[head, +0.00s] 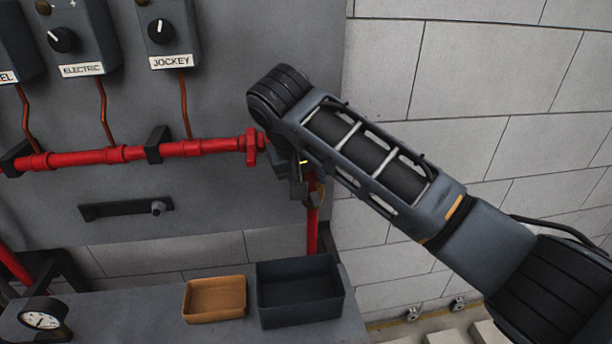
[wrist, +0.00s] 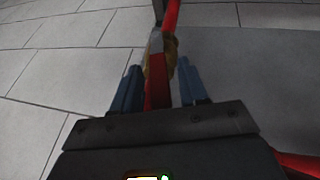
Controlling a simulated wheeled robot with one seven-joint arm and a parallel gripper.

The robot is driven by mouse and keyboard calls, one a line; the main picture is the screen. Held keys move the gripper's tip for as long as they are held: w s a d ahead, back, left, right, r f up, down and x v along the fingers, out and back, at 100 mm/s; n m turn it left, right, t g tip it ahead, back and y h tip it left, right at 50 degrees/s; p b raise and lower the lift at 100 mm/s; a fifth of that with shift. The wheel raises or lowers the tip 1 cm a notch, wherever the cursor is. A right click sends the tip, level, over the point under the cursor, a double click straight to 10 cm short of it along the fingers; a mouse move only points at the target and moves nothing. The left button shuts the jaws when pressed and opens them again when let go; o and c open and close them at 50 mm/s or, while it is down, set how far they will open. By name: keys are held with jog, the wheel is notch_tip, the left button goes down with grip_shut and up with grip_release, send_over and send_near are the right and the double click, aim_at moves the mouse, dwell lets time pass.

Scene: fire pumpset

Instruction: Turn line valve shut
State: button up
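The line valve sits on the red pipe at the panel's right edge and is mostly hidden behind my arm in the head view. A small brass part of it (head: 320,192) shows there beside my gripper (head: 300,188). In the wrist view a red lever-like part (wrist: 158,92) and a brass-coloured body (wrist: 169,58) lie between the two blue-grey fingers of my gripper (wrist: 160,88). The fingers stand apart, with a gap visible on the right side of the red part. I cannot tell whether the left finger touches it.
A red pipe (head: 105,155) runs along the grey panel under the control boxes (head: 170,30). Below, a wooden tray (head: 215,316), a dark bin (head: 300,318) and a gauge (head: 42,320) sit on a bench. A handle bar (head: 115,209) juts from the panel. A block wall stands right.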

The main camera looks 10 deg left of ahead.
jog(key=shift+b+v, duration=0.5)
jog(key=shift+v, duration=3.5)
jog(key=shift+a, duration=0.1)
